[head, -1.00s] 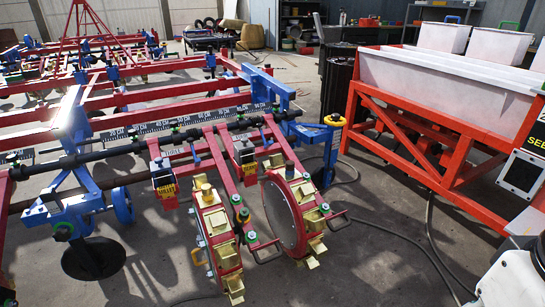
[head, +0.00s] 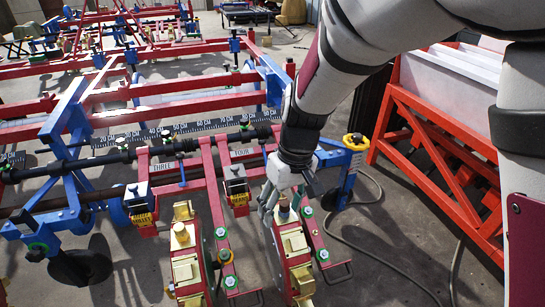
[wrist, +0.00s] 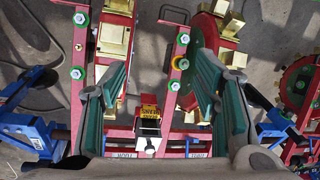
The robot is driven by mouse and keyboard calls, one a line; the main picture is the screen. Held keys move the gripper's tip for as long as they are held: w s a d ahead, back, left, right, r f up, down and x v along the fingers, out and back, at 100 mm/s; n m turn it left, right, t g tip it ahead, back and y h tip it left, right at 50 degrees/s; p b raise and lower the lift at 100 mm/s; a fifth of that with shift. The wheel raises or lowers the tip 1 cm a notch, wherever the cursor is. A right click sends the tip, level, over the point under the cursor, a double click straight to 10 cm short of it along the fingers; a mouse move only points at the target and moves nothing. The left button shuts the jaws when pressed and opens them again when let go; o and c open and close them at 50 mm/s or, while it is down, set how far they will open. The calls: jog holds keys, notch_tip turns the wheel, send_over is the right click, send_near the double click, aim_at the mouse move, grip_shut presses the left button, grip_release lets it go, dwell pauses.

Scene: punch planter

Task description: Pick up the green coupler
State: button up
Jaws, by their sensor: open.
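Several small green hex fittings sit on the red planter arms, and I cannot tell which is the green coupler. Two, one nearer (head: 230,281) and one farther (head: 220,233), lie on the red arm beside the left wheel (head: 187,270). In the wrist view, two green fittings, upper (wrist: 183,38) and lower (wrist: 174,86), show between my fingers with a yellow ring between them. Others (head: 323,254) sit by the right wheel (head: 296,250). My gripper (wrist: 165,65) is open and empty, with teal pads apart; in the head view it (head: 273,212) appears over the right wheel.
A black-and-white ruler strip (head: 150,135) and black shaft (head: 90,162) run across the planter. A blue post with a yellow top (head: 353,142) stands right of my gripper. An orange frame with a white trough (head: 440,130) is farther right. Hoses lie on the floor.

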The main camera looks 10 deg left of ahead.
jog(key=a+f+n+t+h+p, duration=0.1)
jog(key=a+f+n+p, duration=0.15)
jog(key=a+f, duration=0.6)
jog(key=n+t+p, duration=0.2)
jog(key=n+t, duration=0.1)
jog(key=n, duration=0.2)
send_near(223, 253)
jog(key=shift+h, duration=0.4)
jog(key=b+x, duration=0.1)
jog(key=x, duration=0.2)
jog(key=b+x, duration=0.1)
jog(key=x, duration=0.1)
jog(key=shift+w+a+f+b, duration=0.15)
jog(key=shift+a+f+b, duration=0.1)
jog(key=shift+f+b, duration=0.05)
jog(key=shift+b+x, duration=1.4)
jog(key=shift+x, duration=1.55)
grip_shut()
